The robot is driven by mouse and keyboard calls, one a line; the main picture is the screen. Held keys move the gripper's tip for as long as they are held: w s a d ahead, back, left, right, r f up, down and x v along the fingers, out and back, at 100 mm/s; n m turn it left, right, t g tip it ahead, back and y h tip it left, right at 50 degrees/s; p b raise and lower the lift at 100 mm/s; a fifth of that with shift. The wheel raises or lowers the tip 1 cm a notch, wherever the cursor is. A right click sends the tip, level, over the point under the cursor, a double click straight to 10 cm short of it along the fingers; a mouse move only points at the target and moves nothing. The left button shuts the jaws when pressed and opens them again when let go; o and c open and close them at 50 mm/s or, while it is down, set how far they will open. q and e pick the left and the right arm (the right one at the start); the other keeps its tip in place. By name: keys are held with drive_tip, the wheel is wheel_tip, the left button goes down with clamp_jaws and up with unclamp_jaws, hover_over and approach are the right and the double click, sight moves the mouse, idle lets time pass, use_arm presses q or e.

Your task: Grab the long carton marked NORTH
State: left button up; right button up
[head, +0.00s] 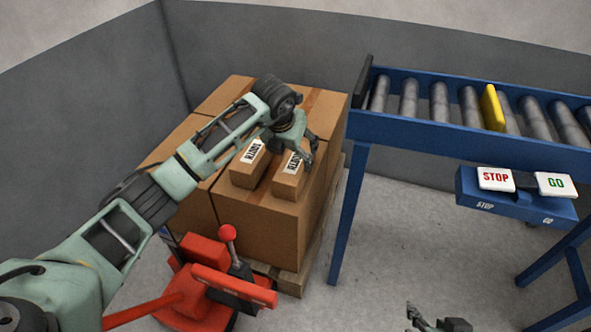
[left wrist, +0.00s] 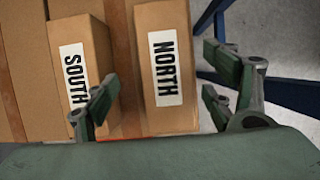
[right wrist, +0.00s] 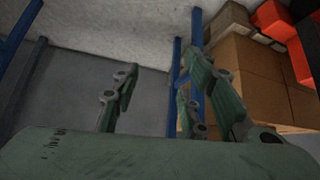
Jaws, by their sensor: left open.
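The long carton marked NORTH (head: 289,182) lies on top of the large boxes, its label partly covered by my left gripper in the head view. In the left wrist view the NORTH carton (left wrist: 165,62) shows its full label between my open fingers. The carton marked SOUTH (head: 247,166) lies beside it on the left, with a narrow gap between. My left gripper (head: 308,150) is open and empty above the NORTH carton; its left finger overlaps the SOUTH carton (left wrist: 73,70) in the wrist view. My right gripper (right wrist: 160,90) is open and empty, low at the right.
Large cardboard boxes (head: 262,226) stand on a wooden pallet (head: 291,281). A red machine with a lever (head: 228,233) stands in front. A blue roller conveyor (head: 425,132), with a yellow block (head: 492,107) and STOP and GO buttons, is at the right. Grey walls close the back.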

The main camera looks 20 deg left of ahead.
sight(295, 161)
use_arm(q)
drive_tip(key=x, duration=0.1)
drive_tip(key=b+x, duration=0.1)
drive_tip(key=x, duration=0.2)
drive_tip(key=shift+s+d+f, duration=0.15)
drive_tip(key=shift+d+f, duration=0.2)
drive_tip(key=shift+f, duration=0.2)
use_arm(e)
drive_tip(key=w+a+r+t+y, duration=0.1)
drive_tip(key=w+a+r+t, duration=0.1)
drive_tip(key=w+r+t, duration=0.2)
drive_tip(key=shift+w+a+r, duration=0.2)
drive_tip(key=shift+w+r, duration=0.45)
drive_tip(key=shift+w, duration=0.5)
use_arm(q)
drive_tip(key=shift+c, duration=0.7)
drive_tip(key=shift+r, duration=0.1)
drive_tip(key=c, duration=1.4)
